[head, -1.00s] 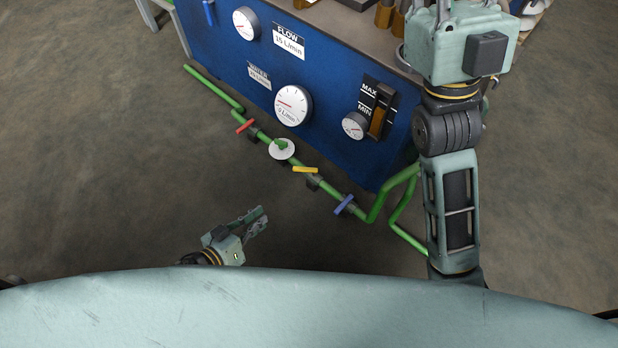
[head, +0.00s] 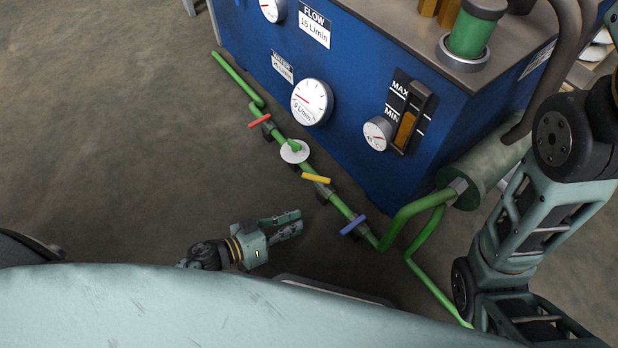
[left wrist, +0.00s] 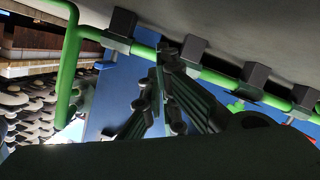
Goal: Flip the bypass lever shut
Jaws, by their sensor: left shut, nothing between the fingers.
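A green pipe (head: 340,203) runs low along the front of the blue cabinet. It carries a red lever (head: 259,121), a yellow lever (head: 316,178) and a blue lever (head: 353,225). The red and blue levers lie across the pipe; the yellow one sits at a slant to it. No label shows which is the bypass lever. My left gripper (head: 297,222) is shut and empty, left of the blue lever and below the yellow one, apart from both. Its fingers (left wrist: 156,85) also show in the left wrist view, near the pipe and black brackets. My right gripper is out of view.
The blue cabinet (head: 350,165) has a round gauge (head: 312,102) and a MAX/MIN level gauge (head: 407,125). A white disc (head: 295,151) sits on the pipe between the red and yellow levers. The floor at left is clear.

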